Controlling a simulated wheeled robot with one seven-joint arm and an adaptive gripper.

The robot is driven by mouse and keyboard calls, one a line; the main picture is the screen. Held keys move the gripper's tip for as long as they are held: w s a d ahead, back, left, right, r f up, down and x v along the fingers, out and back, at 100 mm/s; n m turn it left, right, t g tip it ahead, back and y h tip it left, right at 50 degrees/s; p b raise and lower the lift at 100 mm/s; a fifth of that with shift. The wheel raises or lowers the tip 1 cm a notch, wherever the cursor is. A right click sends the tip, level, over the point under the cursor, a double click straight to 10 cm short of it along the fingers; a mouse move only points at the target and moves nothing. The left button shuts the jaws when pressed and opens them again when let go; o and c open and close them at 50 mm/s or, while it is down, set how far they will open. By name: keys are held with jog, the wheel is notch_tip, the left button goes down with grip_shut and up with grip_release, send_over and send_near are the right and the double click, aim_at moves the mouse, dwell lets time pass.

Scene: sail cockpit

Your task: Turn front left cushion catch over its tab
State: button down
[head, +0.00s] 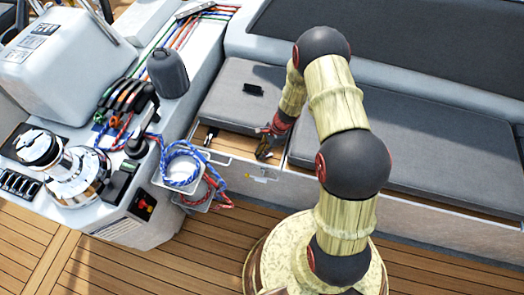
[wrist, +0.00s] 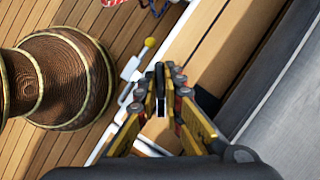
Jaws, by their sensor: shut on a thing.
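The front left cushion (head: 240,100) is a grey pad on the bench, with a small black piece on top. My gripper (head: 264,152) is low at the bench's front edge, before the cushion's right end. In the wrist view, my gripper (wrist: 162,98) has its fingers closed around a narrow dark piece (wrist: 160,73), which looks like the catch. Its lower part and any tab behind it are hidden by the fingers. In the head view the arm and fingers cover this spot.
A wooden ledge (head: 234,142) runs along the cushion's front. Rope bins (head: 182,168) hang left of the bench. The deck (head: 215,245) in front is clear.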

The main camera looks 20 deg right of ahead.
jog(key=n+g+p, duration=0.1)
jog(key=n, duration=0.2)
jog(key=n+g, duration=0.1)
jog(key=n, duration=0.1)
jog(key=shift+w+n+h+p, duration=0.2)
jog(key=shift+n+h+p, duration=0.1)
jog(key=shift+n+p, duration=0.1)
jog(key=n, duration=0.2)
jog(key=n+g+h, duration=0.1)
jog(key=n, duration=0.1)
jog(key=shift+w+a+n+g, duration=0.1)
jog(key=shift+n+g, duration=0.2)
jog(key=shift+n, duration=0.1)
jog(key=c, duration=1.9)
grip_release()
jog(key=v, duration=1.2)
jog(key=shift+a, duration=0.15)
jog(key=shift+n, duration=0.3)
